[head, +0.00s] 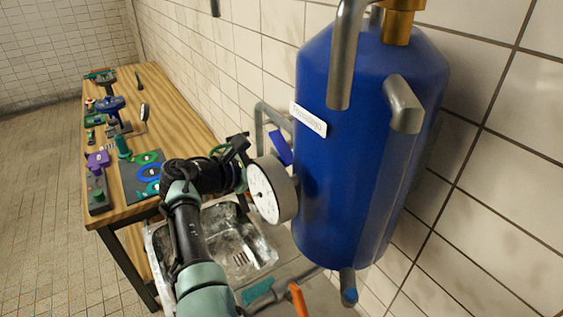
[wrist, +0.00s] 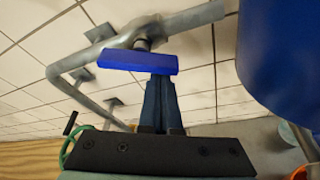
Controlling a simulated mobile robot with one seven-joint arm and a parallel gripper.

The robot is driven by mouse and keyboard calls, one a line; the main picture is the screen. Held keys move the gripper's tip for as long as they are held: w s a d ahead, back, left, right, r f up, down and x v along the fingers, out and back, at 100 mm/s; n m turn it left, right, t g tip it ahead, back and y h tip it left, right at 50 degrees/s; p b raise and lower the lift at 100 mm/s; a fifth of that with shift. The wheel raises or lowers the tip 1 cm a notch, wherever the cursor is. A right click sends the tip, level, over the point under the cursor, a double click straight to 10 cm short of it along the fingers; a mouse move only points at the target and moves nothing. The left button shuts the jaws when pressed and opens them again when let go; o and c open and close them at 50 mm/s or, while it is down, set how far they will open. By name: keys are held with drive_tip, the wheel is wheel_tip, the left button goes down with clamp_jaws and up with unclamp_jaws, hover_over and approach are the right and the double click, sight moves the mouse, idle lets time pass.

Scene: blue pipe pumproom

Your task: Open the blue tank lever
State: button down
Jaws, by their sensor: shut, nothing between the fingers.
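The blue tank (head: 345,160) stands at the right against the tiled wall, with a white label on its side. The blue lever (head: 280,148) sits on a grey pipe just left of the tank. In the wrist view the blue lever (wrist: 138,61) lies nearly level across the pipe, tilted slightly down to the right. My gripper (head: 243,143) is left of the lever. In the wrist view my gripper (wrist: 160,80) has its fingers together and empty, with the tips at the lever's lower edge; I cannot tell whether they touch it.
A round white gauge (head: 270,191) sticks out from the tank, close beside my arm. A metal sink (head: 240,245) lies below my arm. A wooden workbench (head: 180,105) with several tools and parts runs along the left. An orange handle (head: 298,300) shows at the bottom.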

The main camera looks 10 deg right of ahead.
drive_tip(key=n+g+b, duration=0.1)
drive_tip(key=r+n+b, duration=0.1)
drive_tip(key=shift+s+d+n+g, duration=0.1)
drive_tip(key=shift+s+n+g, duration=0.15)
drive_tip(key=shift+n+g, duration=0.15)
drive_tip(key=shift+r, duration=0.15)
idle(0.8)
